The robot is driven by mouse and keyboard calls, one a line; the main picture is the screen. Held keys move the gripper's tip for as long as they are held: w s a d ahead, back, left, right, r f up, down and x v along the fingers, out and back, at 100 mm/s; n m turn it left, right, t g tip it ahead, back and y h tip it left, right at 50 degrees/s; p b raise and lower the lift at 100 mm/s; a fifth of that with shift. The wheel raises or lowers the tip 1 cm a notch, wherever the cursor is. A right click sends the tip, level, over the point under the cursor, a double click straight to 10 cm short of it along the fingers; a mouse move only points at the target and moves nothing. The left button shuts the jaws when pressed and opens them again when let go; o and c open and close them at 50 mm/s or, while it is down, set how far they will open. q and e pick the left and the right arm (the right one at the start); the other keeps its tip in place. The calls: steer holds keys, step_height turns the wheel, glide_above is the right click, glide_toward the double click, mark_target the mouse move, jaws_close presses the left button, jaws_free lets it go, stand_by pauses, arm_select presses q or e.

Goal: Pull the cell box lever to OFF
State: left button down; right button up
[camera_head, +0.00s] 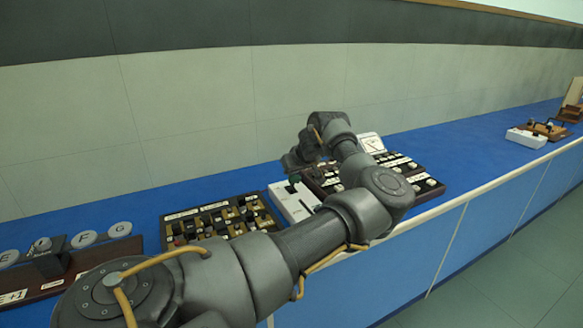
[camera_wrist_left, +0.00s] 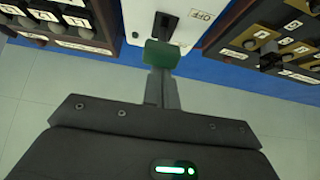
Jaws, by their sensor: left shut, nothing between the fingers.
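The white cell box (camera_head: 293,205) stands on the blue bench between two dark panels. It also shows at the top of the left wrist view (camera_wrist_left: 205,30), with an upside-down OFF label (camera_wrist_left: 201,15) beside a dark slot. The lever's green handle (camera_wrist_left: 161,54) is in front of the slot; in the head view its dark green end (camera_head: 293,180) shows just below my gripper. My left gripper (camera_head: 295,162) is over the box. Its closed fingers (camera_wrist_left: 161,88) are empty and end at the green handle; I cannot tell whether they touch. My right gripper is out of view.
A panel of dark and brass blocks (camera_head: 215,218) is left of the box, and a dark panel with white labels (camera_head: 425,183) is right. A brown wooden board (camera_head: 95,262) lies far left. A white box (camera_head: 526,138) is far right. Clear blue bench lies between.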

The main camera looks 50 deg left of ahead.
mark_target(293, 176)
arm_select(q)
steer(key=shift+d+f, duration=0.15)
steer(key=shift+f, duration=0.05)
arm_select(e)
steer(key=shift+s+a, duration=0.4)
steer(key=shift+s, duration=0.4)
arm_select(q)
steer(key=shift+s, duration=0.1)
